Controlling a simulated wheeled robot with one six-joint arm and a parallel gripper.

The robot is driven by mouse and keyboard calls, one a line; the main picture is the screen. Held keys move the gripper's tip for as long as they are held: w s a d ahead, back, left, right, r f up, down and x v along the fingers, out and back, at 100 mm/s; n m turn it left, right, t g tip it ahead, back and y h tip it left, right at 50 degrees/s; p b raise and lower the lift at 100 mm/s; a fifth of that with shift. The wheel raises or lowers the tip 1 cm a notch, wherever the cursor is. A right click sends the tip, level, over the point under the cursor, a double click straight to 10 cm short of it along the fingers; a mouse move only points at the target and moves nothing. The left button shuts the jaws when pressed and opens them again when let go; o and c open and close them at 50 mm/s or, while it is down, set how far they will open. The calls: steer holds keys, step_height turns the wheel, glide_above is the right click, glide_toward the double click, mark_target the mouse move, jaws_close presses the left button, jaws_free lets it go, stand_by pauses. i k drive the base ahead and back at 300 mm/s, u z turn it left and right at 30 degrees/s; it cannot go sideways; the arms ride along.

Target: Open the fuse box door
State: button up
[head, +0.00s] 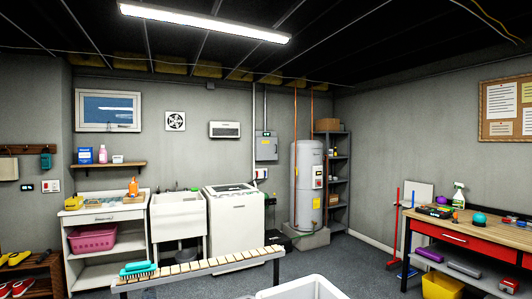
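A grey fuse box (266,148) hangs on the back wall in the head view, between the washing machine and the water heater. Conduits run up from it to the ceiling. Its door looks shut, though it is small at this distance. A smaller white box (260,174) sits on the wall just below it. My gripper is not in view.
A slatted bench (200,266) and a white bin (300,288) stand in the near foreground. The washing machine (236,225) and the water heater (307,180) flank the wall below the fuse box. Open floor (345,262) lies right of the bench, before the workbench (470,234).

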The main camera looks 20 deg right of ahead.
mark_target(267, 148)
steer(key=z, duration=2.3)
steer(key=i, duration=4.45)
steer(key=u, duration=2.15)
steer(key=i, duration=4.15)
